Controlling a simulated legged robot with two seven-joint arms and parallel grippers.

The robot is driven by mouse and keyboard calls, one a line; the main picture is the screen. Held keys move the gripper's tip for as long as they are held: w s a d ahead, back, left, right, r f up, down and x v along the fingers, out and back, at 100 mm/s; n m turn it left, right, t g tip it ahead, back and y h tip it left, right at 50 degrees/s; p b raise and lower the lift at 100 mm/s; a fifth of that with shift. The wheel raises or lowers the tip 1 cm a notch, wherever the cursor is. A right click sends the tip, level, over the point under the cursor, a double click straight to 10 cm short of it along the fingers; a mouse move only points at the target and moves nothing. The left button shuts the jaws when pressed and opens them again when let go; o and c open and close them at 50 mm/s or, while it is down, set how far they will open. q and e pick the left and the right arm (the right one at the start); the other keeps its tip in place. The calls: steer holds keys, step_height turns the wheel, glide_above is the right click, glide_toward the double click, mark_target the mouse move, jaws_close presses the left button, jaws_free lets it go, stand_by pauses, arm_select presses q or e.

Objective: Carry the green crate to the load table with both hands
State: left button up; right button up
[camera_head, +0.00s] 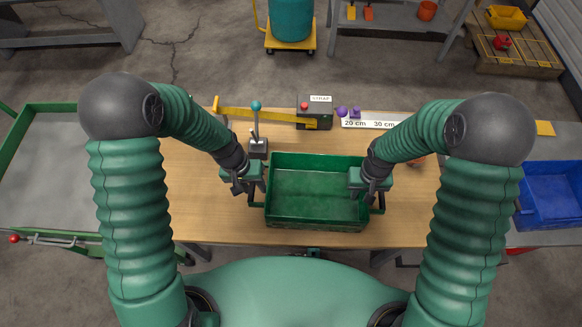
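The green crate (318,211) is an empty open box resting on a wooden-topped table (210,222) in front of me. It has a bar handle at each short end. My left gripper (252,190) is at the crate's left end, by the left handle. My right gripper (373,192) is at the right end, by the right handle and over the rim. The fingers are small and dark, and whether they close on the handles is unclear. Nothing in view is marked as the load table.
A lever (256,125) stands behind the crate's left corner. A strap box (315,113), a yellow bar (270,116) and a marked ruler (375,124) lie along the back. A green-railed grey platform (45,170) is at left. A blue bin (550,195) is at right.

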arm_select(q)
steer(key=shift+d+r, duration=0.1)
steer(key=shift+r, duration=0.35)
arm_select(e)
steer(key=shift+d+f, duration=0.1)
steer(key=shift+d, duration=0.15)
steer(key=shift+a, duration=0.2)
steer(key=shift+r, duration=0.2)
arm_select(q)
step_height(320, 180, up, 11)
steer(key=a, duration=0.2)
steer(key=shift+a+f, duration=0.15)
steer(key=shift+a, duration=0.2)
arm_select(e)
step_height(320, 180, up, 12)
steer(key=shift+f, duration=0.2)
